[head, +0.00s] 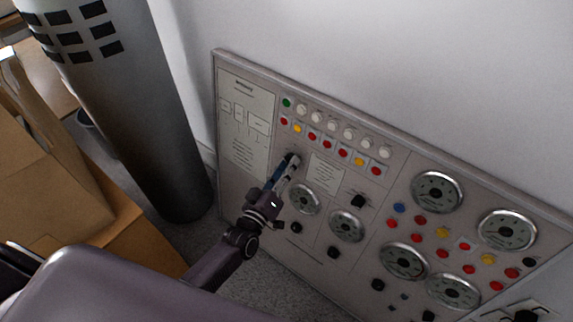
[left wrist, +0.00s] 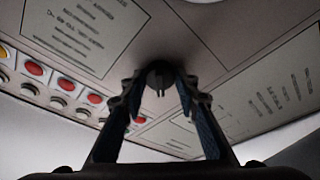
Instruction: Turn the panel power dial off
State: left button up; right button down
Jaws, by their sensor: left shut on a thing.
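The grey control panel (head: 240,185) leans against the wall, with rows of coloured buttons, round gauges and black knobs. My left gripper (head: 291,161) reaches the panel's upper left part, between the printed sheet and the small label plate. In the left wrist view its two fingers (left wrist: 158,88) stand either side of a small dark dial (left wrist: 159,76) and are shut on it. In the head view the fingertips hide that dial. The dial's ridge shows in the wrist view, but its marked setting cannot be read. My right gripper is not in view.
A button row (head: 328,144) runs just above the gripper, and a gauge (head: 304,200) sits just below it. A grey cylinder (head: 150,120) stands left of the panel. Cardboard boxes (head: 95,215) fill the lower left. Bare floor (head: 275,265) shows below the panel.

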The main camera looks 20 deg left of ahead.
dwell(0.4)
pick_arm(q)
jog(key=o, duration=1.2)
jog(key=shift+c, duration=0.2)
jog(key=s+a, duration=0.1)
jog(key=s, duration=1.1)
jog(key=shift+a, duration=0.4)
jog(key=shift+w, duration=0.1)
